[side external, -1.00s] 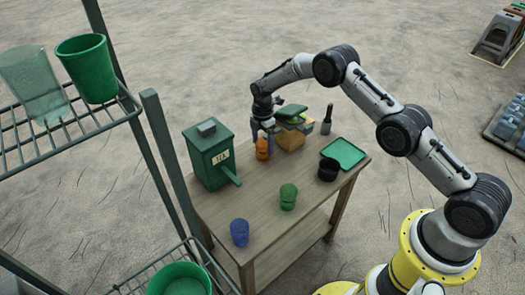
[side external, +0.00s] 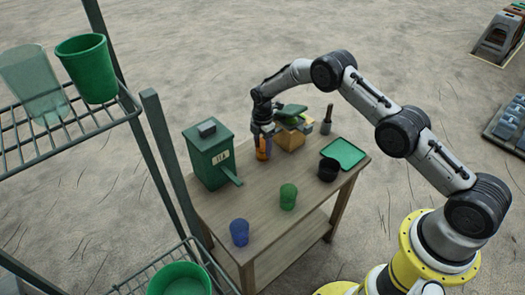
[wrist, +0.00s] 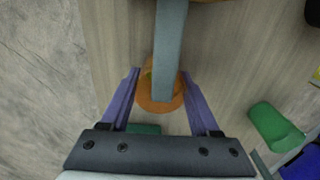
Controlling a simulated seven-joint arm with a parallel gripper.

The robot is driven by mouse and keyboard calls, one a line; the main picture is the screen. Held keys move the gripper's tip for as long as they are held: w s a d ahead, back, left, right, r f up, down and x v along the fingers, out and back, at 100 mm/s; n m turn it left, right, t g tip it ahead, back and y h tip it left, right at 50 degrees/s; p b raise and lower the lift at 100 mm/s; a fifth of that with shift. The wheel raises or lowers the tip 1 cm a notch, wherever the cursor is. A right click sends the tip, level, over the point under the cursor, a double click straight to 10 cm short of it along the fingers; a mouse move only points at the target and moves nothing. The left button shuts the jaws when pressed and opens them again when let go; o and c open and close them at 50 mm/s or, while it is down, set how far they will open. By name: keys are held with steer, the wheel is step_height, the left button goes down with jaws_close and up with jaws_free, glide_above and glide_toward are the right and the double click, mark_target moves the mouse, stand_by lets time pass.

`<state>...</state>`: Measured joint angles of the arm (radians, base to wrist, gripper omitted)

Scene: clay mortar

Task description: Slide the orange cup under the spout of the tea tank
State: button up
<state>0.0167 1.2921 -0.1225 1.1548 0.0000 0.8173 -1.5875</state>
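The orange cup (side external: 263,154) stands on the table beside the green tea tank (side external: 205,165), to the right of the tank and its spout (side external: 231,174). My gripper (side external: 262,143) points down over the cup and hides much of it. In the wrist view, the two purple fingers of my gripper (wrist: 160,75) straddle the orange cup (wrist: 146,98), with narrow gaps showing on both sides. The fingers look open. A grey bar crosses the wrist view and hides part of the cup.
A blue cup (side external: 239,232), a green cup (side external: 288,197) and a black cup (side external: 328,169) stand nearer the table front. A green tray (side external: 344,153) lies at the right. A tan block (side external: 291,138) with green items stands right beside my gripper. The table middle is clear.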

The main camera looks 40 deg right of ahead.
steer(key=shift+c, duration=0.5)
steer(key=shift+a, duration=1.85)
steer(key=shift+r, duration=0.1)
step_height(320, 180, up, 7)
